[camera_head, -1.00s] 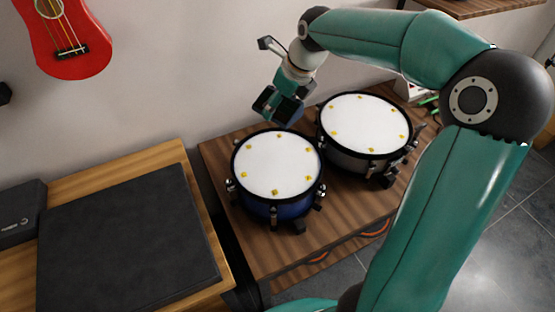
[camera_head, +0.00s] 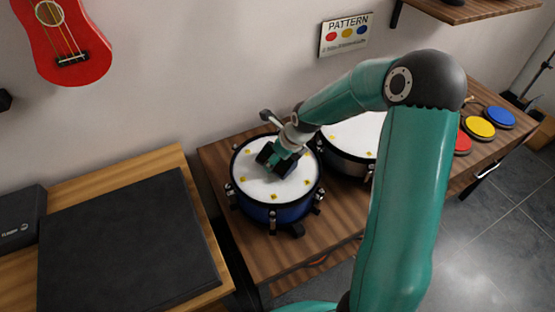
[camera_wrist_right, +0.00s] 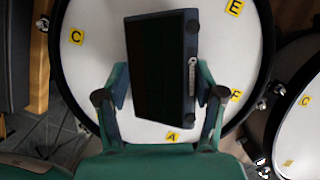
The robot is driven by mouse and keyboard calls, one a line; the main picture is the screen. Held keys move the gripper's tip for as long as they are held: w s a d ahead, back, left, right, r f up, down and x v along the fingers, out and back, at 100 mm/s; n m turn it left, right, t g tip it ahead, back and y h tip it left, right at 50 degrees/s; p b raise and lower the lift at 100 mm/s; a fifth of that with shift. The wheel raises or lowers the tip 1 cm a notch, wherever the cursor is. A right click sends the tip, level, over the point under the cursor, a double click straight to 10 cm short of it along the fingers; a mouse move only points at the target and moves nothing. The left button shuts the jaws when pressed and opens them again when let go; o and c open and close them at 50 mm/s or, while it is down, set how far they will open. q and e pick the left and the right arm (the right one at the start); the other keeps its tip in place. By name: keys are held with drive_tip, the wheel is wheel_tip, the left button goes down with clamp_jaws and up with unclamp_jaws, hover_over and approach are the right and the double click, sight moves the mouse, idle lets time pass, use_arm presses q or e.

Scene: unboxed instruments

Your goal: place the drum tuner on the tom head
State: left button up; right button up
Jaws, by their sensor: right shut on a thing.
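The drum tuner is a dark box (camera_wrist_right: 160,65) with a small label on its side. My right gripper (camera_head: 281,161) is shut on it, and in the right wrist view its fingers (camera_wrist_right: 161,97) press on both sides of the box. The box is over the white head (camera_head: 249,177) of the blue drum (camera_head: 261,212), which looks like the tom. Yellow lettered marks sit around the head's edge. I cannot tell whether the box touches the head. The gripper hides part of the head. My left gripper is not in view.
Red, yellow and blue pads (camera_head: 480,127) lie farther right. A dark flat mat (camera_head: 125,240) is at left.

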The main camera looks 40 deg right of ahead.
drive_tip(key=shift+f, duration=0.5)
drive_tip(key=shift+f, duration=0.1)
drive_tip(key=o, duration=1.2)
drive_tip(key=b+v, duration=0.1)
drive_tip(key=v, duration=1.1)
drive_tip(key=shift+a, duration=0.1)
